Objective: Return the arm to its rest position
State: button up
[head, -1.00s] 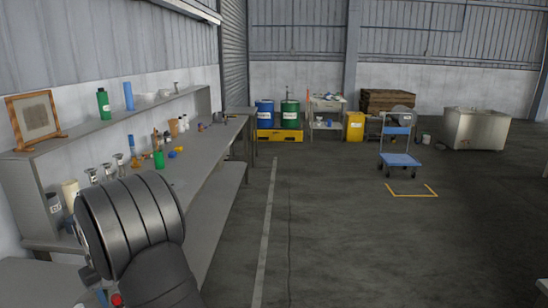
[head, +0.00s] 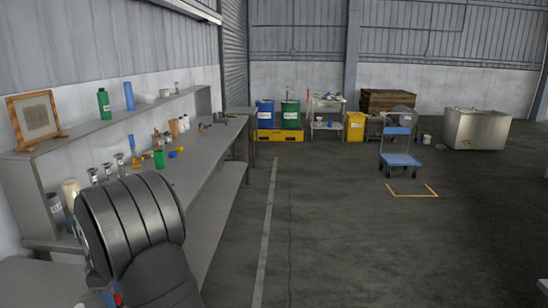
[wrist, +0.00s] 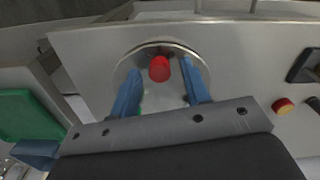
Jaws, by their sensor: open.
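My gripper (wrist: 162,70) shows in the wrist view, with its two blue fingers spread apart. Between and beyond the fingertips is a red knob-like thing (wrist: 159,69), in front of a round metal-rimmed opening or disc (wrist: 146,50) on a grey panel (wrist: 85,50). I cannot tell whether the fingers touch it. Nothing is seen clamped between the fingers. In the head view my dark ribbed arm link is at the lower left, and my gripper is hidden there.
In the wrist view a red button (wrist: 283,106) is on the right and a green thing (wrist: 28,115) on the left. In the head view a long bench (head: 205,155) with bottles runs along the left wall. A blue trolley (head: 400,160) stands right; the middle floor is clear.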

jog(key=shift+n, duration=0.3)
jog(key=shift+r, duration=1.3)
jog(key=shift+o, duration=0.5)
jog(key=o, duration=1.1)
jog(key=shift+o, duration=0.3)
jog(key=shift+d+r, duration=0.1)
jog(key=shift+r, duration=0.15)
jog(key=d+r+m+y, duration=0.15)
jog(key=d+r, duration=0.25)
jog(key=r, duration=0.5)
jog(key=d+r+m+y, duration=0.1)
jog(key=d+r+y, duration=0.1)
jog(key=d+r, duration=0.5)
jog(key=d+r+m+y, duration=0.1)
jog(key=d+r, duration=0.1)
jog(key=r, duration=0.9)
jog(key=x, duration=1)
